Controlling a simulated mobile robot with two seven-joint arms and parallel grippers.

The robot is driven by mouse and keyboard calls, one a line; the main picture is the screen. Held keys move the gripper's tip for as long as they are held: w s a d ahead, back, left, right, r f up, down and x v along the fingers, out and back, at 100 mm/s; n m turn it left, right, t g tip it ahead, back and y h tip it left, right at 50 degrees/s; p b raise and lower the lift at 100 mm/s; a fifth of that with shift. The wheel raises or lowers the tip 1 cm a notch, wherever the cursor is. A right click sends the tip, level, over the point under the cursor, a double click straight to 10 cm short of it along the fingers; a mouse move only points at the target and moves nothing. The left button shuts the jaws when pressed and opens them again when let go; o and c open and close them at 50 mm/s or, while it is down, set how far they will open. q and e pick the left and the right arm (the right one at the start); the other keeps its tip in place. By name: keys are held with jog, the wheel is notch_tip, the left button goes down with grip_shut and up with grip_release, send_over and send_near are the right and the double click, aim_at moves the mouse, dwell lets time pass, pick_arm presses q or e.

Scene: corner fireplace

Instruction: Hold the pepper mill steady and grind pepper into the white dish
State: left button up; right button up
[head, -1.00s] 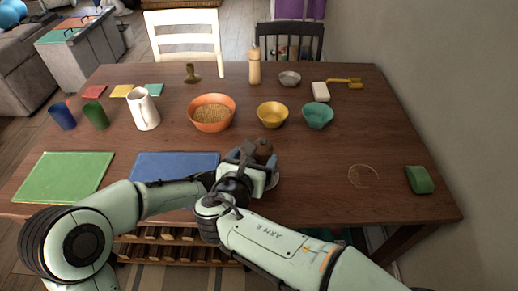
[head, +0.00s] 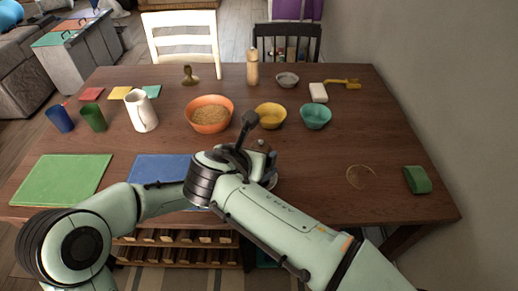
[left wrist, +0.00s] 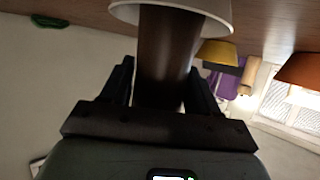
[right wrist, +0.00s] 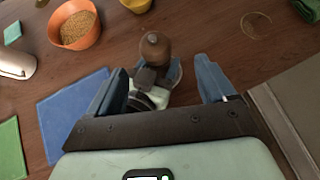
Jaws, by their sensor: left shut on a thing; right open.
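The dark brown pepper mill (left wrist: 168,50) is held by my left gripper (left wrist: 160,75), which is shut around its body. In the left wrist view, the mill's end is over or in the white dish (left wrist: 222,12); I cannot tell if they touch. The mill's round brown top (right wrist: 155,47) shows between the spread fingers of my right gripper (right wrist: 160,72), which is open and above it. In the head view, my right arm mostly hides the mill (head: 262,144) and dish.
An orange bowl of grain (head: 210,114), a yellow bowl (head: 270,116) and a teal bowl (head: 315,117) stand behind the grippers. A blue mat (head: 150,168) lies to the left. The table right of the grippers is mostly clear.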

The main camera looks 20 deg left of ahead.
aim_at(260, 148)
jog(key=shift+g+y, duration=0.3)
jog(key=shift+g, duration=0.4)
jog(key=x, duration=1.1)
jog(key=shift+w+a+r, duration=0.2)
jog(key=shift+w, duration=0.3)
jog(key=c, duration=1)
